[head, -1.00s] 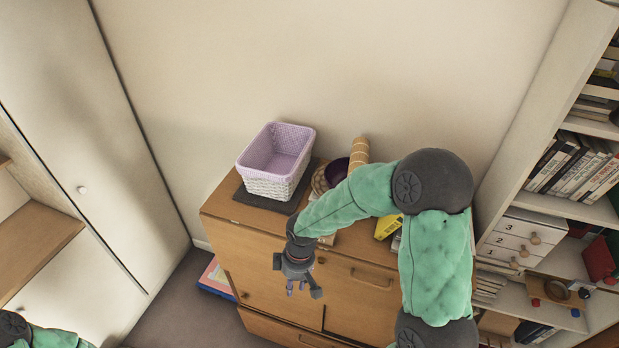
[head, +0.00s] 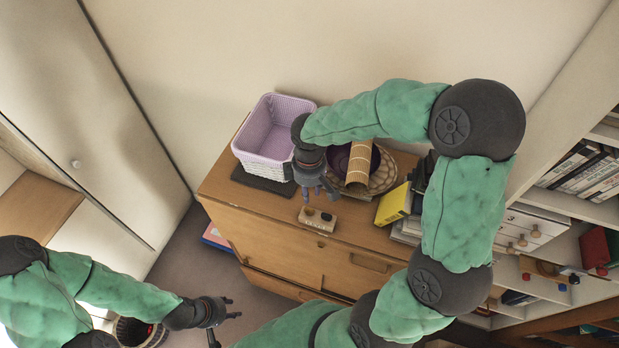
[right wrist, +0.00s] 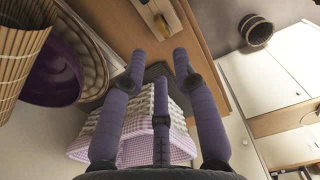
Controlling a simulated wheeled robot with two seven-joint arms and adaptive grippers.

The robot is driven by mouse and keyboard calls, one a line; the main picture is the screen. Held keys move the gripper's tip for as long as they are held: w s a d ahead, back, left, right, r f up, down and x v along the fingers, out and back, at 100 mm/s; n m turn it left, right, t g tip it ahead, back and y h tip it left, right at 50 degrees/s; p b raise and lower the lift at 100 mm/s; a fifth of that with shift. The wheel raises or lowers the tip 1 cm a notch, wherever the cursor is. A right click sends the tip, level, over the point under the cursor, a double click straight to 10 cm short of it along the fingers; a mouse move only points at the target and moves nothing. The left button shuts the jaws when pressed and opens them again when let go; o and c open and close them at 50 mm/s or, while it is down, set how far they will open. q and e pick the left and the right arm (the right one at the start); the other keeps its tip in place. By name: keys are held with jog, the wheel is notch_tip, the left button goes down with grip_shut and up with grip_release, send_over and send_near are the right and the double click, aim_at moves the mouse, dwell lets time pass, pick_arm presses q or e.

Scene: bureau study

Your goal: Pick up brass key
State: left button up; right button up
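I cannot make out a brass key for certain in any view. A small pale block with dark round knobs (head: 317,218) lies near the front edge of the wooden cabinet top (head: 262,218). It also shows in part at the top of the right wrist view (right wrist: 160,18), where its details are too small to tell. My right gripper (head: 318,191) is above the cabinet top, just behind the block and beside the basket. Its fingers are spread and empty in the right wrist view (right wrist: 160,62). My left gripper (head: 228,318) is low at the left, away from the cabinet, with fingers apart and empty.
A lilac-lined basket (head: 262,152) stands on a dark mat (head: 262,181) left of my right gripper. A rolled bamboo mat (head: 359,163), purple bowl (head: 338,158) and yellow box (head: 393,206) stand right. A bin (head: 130,331) is on the floor; bookshelves are at right.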

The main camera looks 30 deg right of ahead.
aim_at(309, 209)
jog(key=shift+s+a+f, duration=0.15)
jog(key=shift+s+a, duration=0.05)
jog(key=shift+s, duration=0.2)
jog(key=f+b, duration=0.3)
jog(key=f, duration=0.1)
jog(key=shift+w+d, duration=0.15)
jog(key=shift+w, duration=0.15)
jog(key=shift+s+f+b, duration=0.25)
jog(key=shift+f+b, duration=0.45)
jog(key=shift+f, duration=0.1)
jog(key=shift+w+f+b, duration=0.1)
jog(key=shift+f+b, duration=1.05)
jog(key=shift+f, duration=0.3)
pick_arm(q)
notch_tip(309, 209, down, 7)
jog(key=shift+s+a, duration=0.15)
jog(key=shift+s, duration=0.15)
jog(key=shift+r, duration=0.1)
pick_arm(e)
jog(key=shift+r, duration=0.1)
